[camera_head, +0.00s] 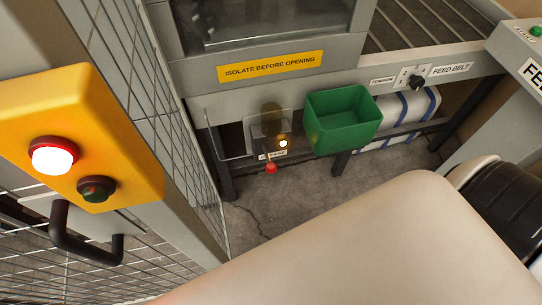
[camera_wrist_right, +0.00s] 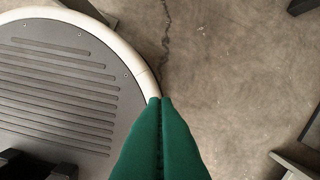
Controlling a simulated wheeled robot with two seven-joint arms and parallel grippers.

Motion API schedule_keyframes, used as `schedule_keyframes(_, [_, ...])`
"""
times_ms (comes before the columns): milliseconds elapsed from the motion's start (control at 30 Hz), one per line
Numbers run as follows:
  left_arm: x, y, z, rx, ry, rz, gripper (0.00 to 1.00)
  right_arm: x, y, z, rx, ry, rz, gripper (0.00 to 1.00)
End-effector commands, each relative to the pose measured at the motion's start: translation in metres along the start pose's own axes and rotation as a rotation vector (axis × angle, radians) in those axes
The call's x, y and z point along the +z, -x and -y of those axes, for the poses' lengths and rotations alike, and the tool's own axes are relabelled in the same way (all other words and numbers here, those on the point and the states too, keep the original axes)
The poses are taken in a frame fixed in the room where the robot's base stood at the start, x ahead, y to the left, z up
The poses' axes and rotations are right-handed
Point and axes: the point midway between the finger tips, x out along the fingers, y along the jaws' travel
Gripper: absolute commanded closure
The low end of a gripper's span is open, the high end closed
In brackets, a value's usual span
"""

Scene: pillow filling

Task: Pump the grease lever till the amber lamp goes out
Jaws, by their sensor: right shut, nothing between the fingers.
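The grease unit (camera_head: 256,131) is a small grey plate under the machine's front edge in the head view, with a brownish see-through reservoir (camera_head: 271,115) on it. A small lamp (camera_head: 283,143) on it glows bright, nearly white at its centre. The grease lever shows as a red ball knob (camera_head: 271,168) hanging just below the partly hidden label; its rod is hard to make out. Neither gripper shows in the head view.
A green bin (camera_head: 341,119) hangs right of the grease unit. A wire-mesh fence (camera_head: 190,130) and a yellow box (camera_head: 80,135) with a lit red-rimmed lamp stand at left. My pale arm link covers the lower right. Cracked floor (camera_head: 290,205) below the unit is clear.

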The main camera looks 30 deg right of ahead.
Motion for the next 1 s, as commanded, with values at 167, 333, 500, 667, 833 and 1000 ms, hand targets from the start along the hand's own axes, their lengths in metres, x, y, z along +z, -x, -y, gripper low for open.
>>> schedule_keyframes(167, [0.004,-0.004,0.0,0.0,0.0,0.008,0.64,0.076,0.052,0.004,-0.004,-0.01,0.053,1.0])
schedule_keyframes(333, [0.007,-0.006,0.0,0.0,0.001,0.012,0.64,0.13,0.121,0.008,-0.01,-0.019,0.092,1.0])
schedule_keyframes(500, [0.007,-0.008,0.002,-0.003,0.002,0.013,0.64,0.157,0.185,0.01,-0.013,-0.025,0.118,1.0])
schedule_keyframes(667, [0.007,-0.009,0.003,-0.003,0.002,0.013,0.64,0.169,0.23,0.012,-0.012,-0.028,0.138,1.0])
schedule_keyframes(833, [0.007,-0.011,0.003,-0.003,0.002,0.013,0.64,0.179,0.27,0.013,0.002,-0.026,0.161,1.0])
schedule_keyframes(1000, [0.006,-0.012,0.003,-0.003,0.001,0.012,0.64,0.199,0.305,0.009,0.071,0.001,0.191,1.0])
